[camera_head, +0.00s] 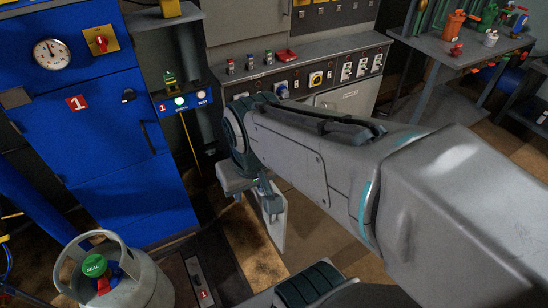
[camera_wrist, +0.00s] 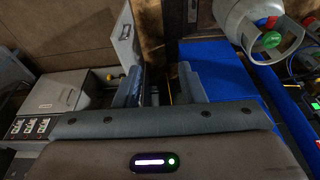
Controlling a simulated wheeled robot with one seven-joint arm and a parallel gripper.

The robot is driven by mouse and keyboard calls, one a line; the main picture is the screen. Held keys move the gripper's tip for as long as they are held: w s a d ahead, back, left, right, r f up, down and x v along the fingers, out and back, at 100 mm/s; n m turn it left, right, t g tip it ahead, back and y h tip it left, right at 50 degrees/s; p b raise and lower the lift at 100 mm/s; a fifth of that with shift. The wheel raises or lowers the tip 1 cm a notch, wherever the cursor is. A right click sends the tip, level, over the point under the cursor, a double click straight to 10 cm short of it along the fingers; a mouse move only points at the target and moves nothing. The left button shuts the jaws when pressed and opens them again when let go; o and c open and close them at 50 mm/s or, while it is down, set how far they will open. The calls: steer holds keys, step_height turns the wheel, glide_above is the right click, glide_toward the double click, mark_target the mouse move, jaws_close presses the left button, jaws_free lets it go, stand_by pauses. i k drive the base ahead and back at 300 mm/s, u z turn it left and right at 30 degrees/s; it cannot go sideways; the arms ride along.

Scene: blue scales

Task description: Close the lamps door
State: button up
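A pale grey door panel (camera_head: 278,230) stands out from the grey console, swung open, just beside and below my gripper (camera_head: 254,194). I cannot tell whether the left finger touches the panel. My arm hides the door's hinge side and part of the console in the head view.
The grey console (camera_head: 300,72) carries switches and another labelled, closed door (camera_head: 352,97). A blue cabinet (camera_head: 105,140) stands to the left, with a grey gas bottle (camera_head: 150,285) before it. A workbench (camera_head: 455,48) is at the back right. Brown floor shows beyond the panel.

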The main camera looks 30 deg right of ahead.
mark_target(275, 225)
steer(key=z, duration=0.5)
steer(key=i, duration=0.45)
steer(key=k, duration=0.95)
steer(key=z, duration=1.65)
steer(key=i, duration=1.2)
steer(key=u, duration=2.15)
steer(key=i, duration=0.5)
steer(key=u, duration=0.05)
